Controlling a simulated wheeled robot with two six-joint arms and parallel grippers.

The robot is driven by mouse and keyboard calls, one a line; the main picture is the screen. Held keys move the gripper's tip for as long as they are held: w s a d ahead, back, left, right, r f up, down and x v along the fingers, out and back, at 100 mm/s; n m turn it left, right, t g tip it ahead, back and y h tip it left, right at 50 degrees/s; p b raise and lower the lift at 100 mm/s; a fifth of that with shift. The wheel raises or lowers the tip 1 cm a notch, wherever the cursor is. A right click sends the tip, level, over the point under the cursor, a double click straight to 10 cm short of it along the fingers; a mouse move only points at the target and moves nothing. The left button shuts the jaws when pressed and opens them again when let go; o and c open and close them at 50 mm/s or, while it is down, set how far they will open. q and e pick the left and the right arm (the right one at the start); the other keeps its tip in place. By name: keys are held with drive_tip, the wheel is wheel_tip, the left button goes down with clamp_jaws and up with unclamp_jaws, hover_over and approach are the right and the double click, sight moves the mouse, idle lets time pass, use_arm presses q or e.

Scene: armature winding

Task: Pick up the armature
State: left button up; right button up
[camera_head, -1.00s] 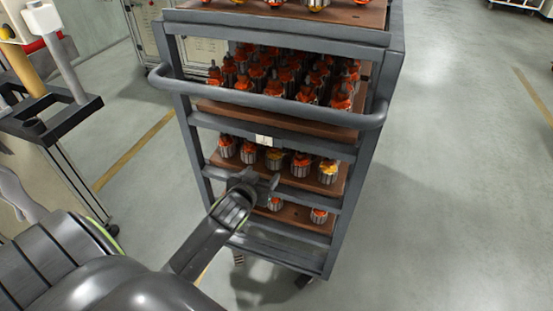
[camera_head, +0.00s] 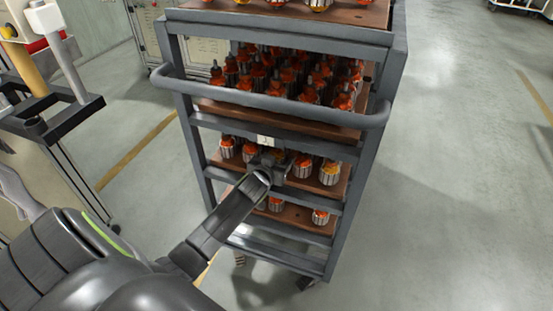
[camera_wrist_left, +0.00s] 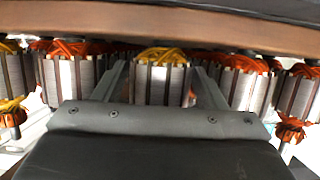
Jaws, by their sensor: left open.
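Several armatures with striped metal cores and orange or yellow windings stand on the cart's brown shelves. In the left wrist view, a yellow-wound armature (camera_wrist_left: 161,80) sits between the two fingers of my left gripper (camera_wrist_left: 160,88), which are open on either side of it. Whether the fingers touch it I cannot tell. In the head view, my left gripper (camera_head: 271,164) reaches to the front of the third shelf (camera_head: 230,164) and hides part of the armatures there. A yellow-wound armature (camera_head: 330,172) stands right of it. My right gripper is not in view.
The grey cart (camera_head: 345,225) has a front handle bar (camera_head: 270,103) above my left arm. In the left wrist view, a brown shelf edge (camera_wrist_left: 160,28) runs just above the armatures. Neighbouring armatures (camera_wrist_left: 250,85) stand close on both sides.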

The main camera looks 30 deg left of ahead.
use_arm(q)
drive_tip(key=shift+w+a, duration=0.1)
drive_tip(key=shift+w, duration=0.1)
drive_tip(key=c, duration=1)
drive_tip(key=shift+c, duration=0.8)
drive_tip(key=shift+r, duration=0.1)
